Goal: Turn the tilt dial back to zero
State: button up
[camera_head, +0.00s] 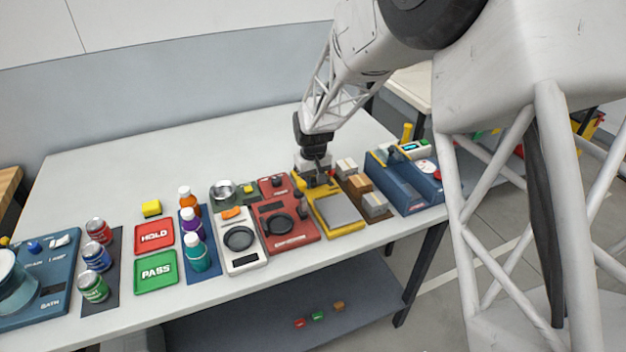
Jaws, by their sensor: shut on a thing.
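A yellow device (340,228) with a flat grey plate stands near the front right of the table. My gripper (317,184) points down at the back end of this device. It is shut on a small part there, which I take to be the tilt dial. The fingers hide the dial, so its angle and any zero mark cannot be read.
A red device (288,232) stands close on the left. Small boxes on a brown tray (378,216) and a blue device (404,190) stand close on the right. Bottles, cans and the HOLD (154,236) and PASS trays (156,273) are farther left. The table's back is clear.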

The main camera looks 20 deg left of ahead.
aim_at(313, 180)
jog(key=o, duration=0.9)
jog(key=shift+r, duration=0.1)
jog(key=shift+r, duration=3.85)
